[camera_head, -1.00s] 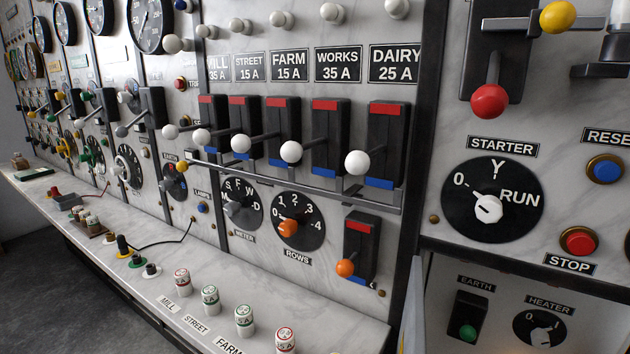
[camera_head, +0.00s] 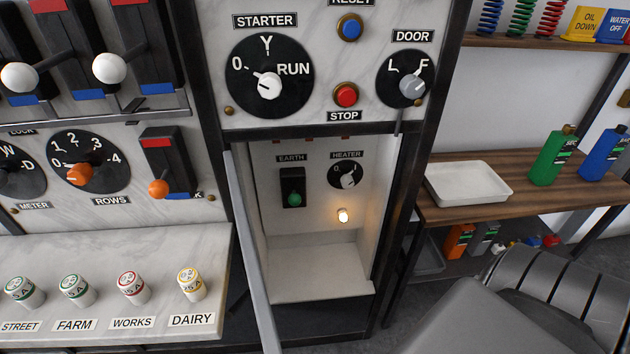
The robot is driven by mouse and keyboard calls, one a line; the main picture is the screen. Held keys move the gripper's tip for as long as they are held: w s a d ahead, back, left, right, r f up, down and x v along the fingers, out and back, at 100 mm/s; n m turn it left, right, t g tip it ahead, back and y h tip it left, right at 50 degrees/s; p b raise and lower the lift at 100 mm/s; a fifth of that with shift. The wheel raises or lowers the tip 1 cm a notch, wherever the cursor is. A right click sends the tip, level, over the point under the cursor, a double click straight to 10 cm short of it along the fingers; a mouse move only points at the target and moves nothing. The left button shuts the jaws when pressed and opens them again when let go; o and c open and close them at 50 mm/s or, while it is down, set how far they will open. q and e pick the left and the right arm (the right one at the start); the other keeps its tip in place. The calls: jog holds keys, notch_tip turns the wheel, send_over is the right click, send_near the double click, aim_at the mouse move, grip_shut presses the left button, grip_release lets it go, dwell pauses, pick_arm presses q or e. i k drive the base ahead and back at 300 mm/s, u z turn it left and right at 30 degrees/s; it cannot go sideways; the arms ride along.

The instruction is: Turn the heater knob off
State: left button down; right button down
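The heater knob (camera_head: 348,180) is a small white pointer on a black dial inside the open cubicle, under the HEATER label (camera_head: 346,155). My grippers are not in view; only a grey part of my own body shows at the lower right.
The cubicle's door (camera_head: 253,250) stands open at its left side. The DOOR knob (camera_head: 411,86) and red STOP button (camera_head: 345,95) are above. A wooden shelf (camera_head: 450,213) with a white tray (camera_head: 468,183) and bottles is to the right. Fuses (camera_head: 132,288) stand on the marble ledge at left.

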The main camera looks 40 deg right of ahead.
aim_at(348, 182)
jog(key=z, duration=1.65)
jog(key=k, duration=0.75)
jog(key=u, duration=1.25)
jog(key=i, duration=0.5)
